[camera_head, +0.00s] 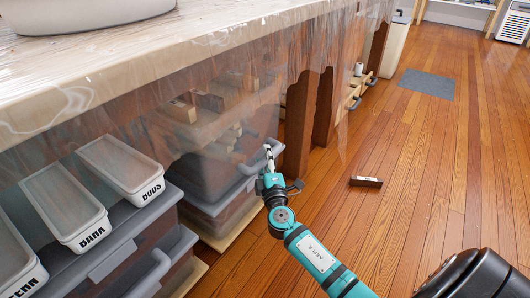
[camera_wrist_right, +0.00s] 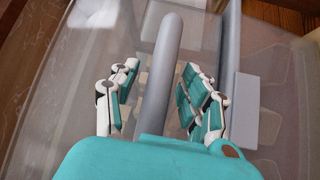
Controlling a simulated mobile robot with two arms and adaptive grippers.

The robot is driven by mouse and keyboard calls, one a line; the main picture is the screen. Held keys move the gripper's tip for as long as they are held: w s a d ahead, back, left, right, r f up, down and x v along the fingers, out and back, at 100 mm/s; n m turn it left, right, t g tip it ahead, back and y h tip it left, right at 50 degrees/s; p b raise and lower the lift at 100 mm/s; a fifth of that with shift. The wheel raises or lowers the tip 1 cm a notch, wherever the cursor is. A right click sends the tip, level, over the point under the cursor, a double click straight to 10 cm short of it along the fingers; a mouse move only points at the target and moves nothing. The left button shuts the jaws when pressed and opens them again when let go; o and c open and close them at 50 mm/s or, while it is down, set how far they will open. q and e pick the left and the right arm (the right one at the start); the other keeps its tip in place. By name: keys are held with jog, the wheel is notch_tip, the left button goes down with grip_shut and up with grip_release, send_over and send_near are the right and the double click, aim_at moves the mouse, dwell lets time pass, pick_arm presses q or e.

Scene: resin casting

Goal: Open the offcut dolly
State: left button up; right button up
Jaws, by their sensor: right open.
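The offcut dolly seems to be the grey bin (camera_head: 205,205) low under the workbench, with wood pieces (camera_head: 215,100) showing above it through a clear plastic sheet. Its grey bar handle (camera_head: 247,178) is at the front, beside my right gripper (camera_head: 269,160). In the right wrist view the right gripper (camera_wrist_right: 160,95) is open, with its fingers on either side of the grey bar (camera_wrist_right: 168,55). I cannot tell whether either finger touches the bar. My left gripper is not in view.
A clear sheet (camera_head: 150,105) hangs from the pale bench top (camera_head: 85,65). White labelled tubs (camera_head: 122,168) sit on grey bins at left. A dark wooden block (camera_head: 366,182) lies on the floor. A grey mat (camera_head: 428,84) lies farther back. The floor at right is mostly clear.

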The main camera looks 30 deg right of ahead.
grip_shut()
dwell(0.3)
dwell(0.3)
